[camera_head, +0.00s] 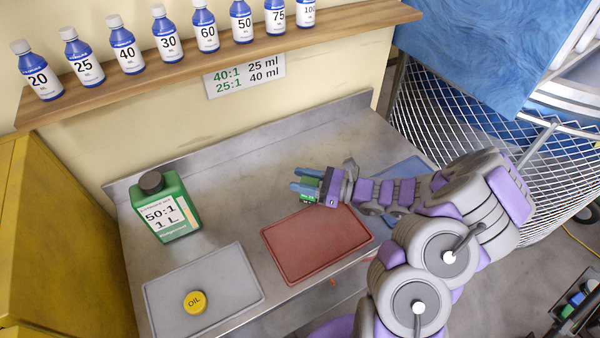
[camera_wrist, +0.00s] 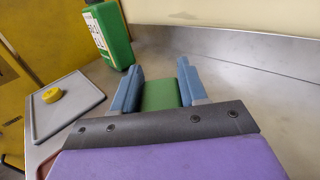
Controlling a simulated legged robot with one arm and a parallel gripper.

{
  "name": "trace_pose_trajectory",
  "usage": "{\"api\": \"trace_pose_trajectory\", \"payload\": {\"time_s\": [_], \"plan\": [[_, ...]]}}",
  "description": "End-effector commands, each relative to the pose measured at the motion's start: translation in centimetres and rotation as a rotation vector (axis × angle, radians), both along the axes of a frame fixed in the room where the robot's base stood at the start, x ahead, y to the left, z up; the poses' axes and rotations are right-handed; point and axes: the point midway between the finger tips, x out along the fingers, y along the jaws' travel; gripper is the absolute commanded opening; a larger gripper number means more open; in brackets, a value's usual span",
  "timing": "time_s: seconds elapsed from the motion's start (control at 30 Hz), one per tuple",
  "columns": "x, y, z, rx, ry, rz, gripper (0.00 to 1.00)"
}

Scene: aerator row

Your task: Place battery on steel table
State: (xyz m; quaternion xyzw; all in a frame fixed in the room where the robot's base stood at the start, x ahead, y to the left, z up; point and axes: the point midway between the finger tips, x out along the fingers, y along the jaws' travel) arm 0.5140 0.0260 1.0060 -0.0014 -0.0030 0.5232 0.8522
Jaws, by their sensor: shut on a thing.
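My gripper (camera_head: 305,180) reaches in from the right over the steel table (camera_head: 240,170). Its blue fingers are shut on a small green battery (camera_head: 309,197). In the wrist view the battery (camera_wrist: 160,95) sits between the two fingers, and its lower part is hidden by my gripper's body. In the head view it is behind the red mat's far edge, over bare steel. I cannot tell whether it touches the table surface.
A red mat (camera_head: 315,243), a grey tray (camera_head: 230,295) with a yellow oil cap (camera_head: 195,302), and a blue mat (camera_head: 405,170) lie on the table. A green 50:1 jug (camera_head: 166,208) stands at the left. Several bottles line the wooden shelf (camera_head: 340,28). Bare steel is free behind the mats.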

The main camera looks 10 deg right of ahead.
Motion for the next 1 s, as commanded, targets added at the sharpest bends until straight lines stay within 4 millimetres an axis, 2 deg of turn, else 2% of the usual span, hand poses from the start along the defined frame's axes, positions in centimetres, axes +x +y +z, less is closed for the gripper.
{"api": "trace_pose_trajectory", "payload": {"time_s": [0.2, 0.33, 0.57, 0.8, 1.0], "plan": [[4.5, -0.6, -0.7, 0.000, -0.001, 0.001, 0.00], [6.1, -0.8, -0.7, 0.002, -0.002, -0.001, 0.00], [7.4, -0.5, -0.7, 0.001, -0.002, 0.001, 0.00], [7.3, -0.6, -4.3, 0.003, 0.004, -0.001, 0.00], [7.3, -0.7, -4.2, 0.004, 0.001, -0.002, 0.00]]}}
